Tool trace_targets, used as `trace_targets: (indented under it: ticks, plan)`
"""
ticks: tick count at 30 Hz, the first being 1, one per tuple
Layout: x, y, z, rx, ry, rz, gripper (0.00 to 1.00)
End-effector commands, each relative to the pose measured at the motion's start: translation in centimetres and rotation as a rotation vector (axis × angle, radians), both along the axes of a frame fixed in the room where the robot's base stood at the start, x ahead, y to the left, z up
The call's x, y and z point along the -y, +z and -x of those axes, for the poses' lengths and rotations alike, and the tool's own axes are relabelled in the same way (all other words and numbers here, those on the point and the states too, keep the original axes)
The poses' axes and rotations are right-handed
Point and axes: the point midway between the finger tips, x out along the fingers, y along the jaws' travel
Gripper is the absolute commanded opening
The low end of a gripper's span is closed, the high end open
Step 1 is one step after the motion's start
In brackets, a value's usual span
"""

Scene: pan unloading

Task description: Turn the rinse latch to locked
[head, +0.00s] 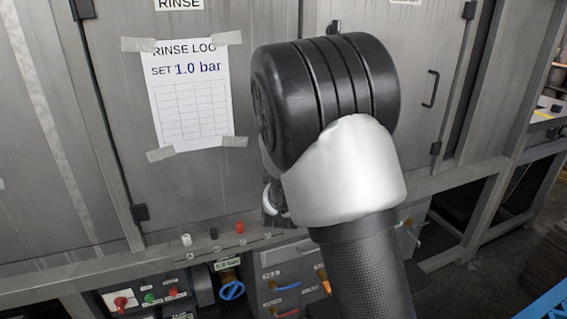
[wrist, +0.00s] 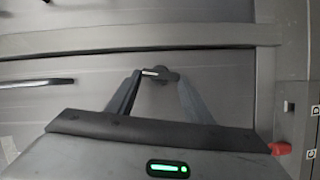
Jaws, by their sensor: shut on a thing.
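In the wrist view my gripper (wrist: 159,78) has its two fingertips at a small dark latch (wrist: 171,76) on a grey metal door. The latch has a round hub and a short lever with a pale tip, which lies roughly level in this view, between the fingertips. My gripper is shut on this latch. In the head view my arm's wrist covers the latch, and the fingers are mostly hidden. The door with the RINSE sign (head: 179,4) fills the left and middle of the head view. I cannot read any locked mark beside the latch.
A taped RINSE LOG sheet (head: 190,95) reads SET 1.0 bar. Below the door are white, black and red knobs (head: 239,228), a blue valve handle (head: 231,290) and a control box (head: 147,297). A bar handle (head: 430,88) sits on the door at right.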

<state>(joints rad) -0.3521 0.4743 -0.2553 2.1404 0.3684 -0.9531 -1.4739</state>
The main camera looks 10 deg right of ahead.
Motion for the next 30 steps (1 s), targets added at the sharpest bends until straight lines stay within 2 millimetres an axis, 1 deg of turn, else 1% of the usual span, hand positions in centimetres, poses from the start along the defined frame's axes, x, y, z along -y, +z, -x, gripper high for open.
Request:
trace_targets:
  ticks: [1, 6, 12, 28, 29, 30]
  plan:
    - [-0.1, -0.29, -0.01, 0.007, 0.001, 0.032, 0.24]
    - [-0.06, -0.33, -0.01, 0.025, 0.001, 0.119, 0.24]
    - [-0.04, -0.36, 0.0, 0.037, 0.001, 0.177, 0.24]
    - [0.04, -0.29, 0.0, 0.041, 0.0, 0.202, 0.24]
    - [0.04, -0.29, 0.0, 0.041, -0.001, 0.202, 0.48]
    - [0.05, -0.29, 0.0, 0.041, -0.001, 0.201, 0.55]
